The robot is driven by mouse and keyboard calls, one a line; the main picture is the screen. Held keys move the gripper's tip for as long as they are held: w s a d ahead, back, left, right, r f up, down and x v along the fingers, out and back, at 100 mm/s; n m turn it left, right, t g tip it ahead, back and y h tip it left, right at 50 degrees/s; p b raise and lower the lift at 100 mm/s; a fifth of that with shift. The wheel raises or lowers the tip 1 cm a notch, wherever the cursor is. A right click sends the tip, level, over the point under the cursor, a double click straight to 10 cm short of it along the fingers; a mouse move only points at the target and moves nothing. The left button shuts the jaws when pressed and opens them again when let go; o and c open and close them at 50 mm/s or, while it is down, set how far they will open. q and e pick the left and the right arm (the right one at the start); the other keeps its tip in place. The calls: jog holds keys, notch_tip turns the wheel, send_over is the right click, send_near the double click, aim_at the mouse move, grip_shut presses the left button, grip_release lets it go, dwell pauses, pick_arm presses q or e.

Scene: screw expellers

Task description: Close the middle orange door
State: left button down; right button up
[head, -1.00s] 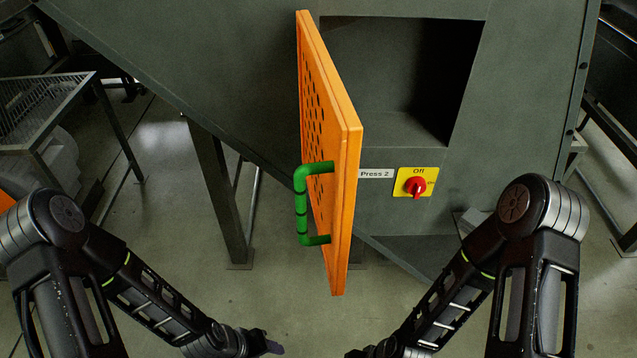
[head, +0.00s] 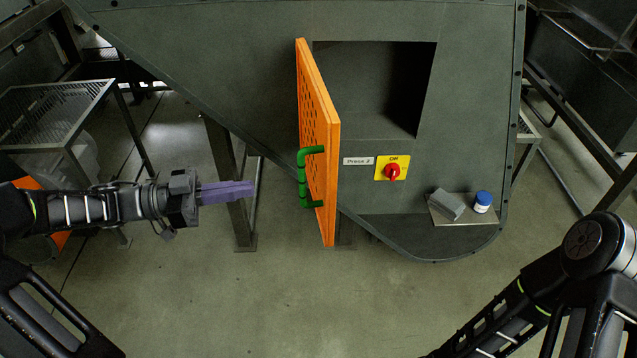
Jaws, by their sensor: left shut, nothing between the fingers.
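The orange door (head: 331,150) stands wide open, swung out from the grey machine on the left side of its dark square opening (head: 370,85).
A red switch on a yellow plate (head: 380,173) sits right of the door, beside a "Press 2" label (head: 357,161). A small shelf (head: 440,215) holds a grey block (head: 448,203) and a blue-capped jar (head: 482,203). A wire-topped table (head: 60,105) stands at left.

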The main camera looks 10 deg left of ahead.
pick_arm(q)
jog(key=shift+d, duration=0.1)
jog(key=b, duration=0.3)
send_near(328, 177)
jog(key=p+x, duration=0.1)
jog(key=x, duration=0.4)
jog(key=shift+d+r, duration=0.15)
jog(key=shift+d, duration=0.1)
jog(key=shift+w+d+p, duration=0.3)
jog(key=shift+d, duration=0.35)
jog(key=shift+w+d, duration=0.1)
jog(key=shift+w, duration=0.05)
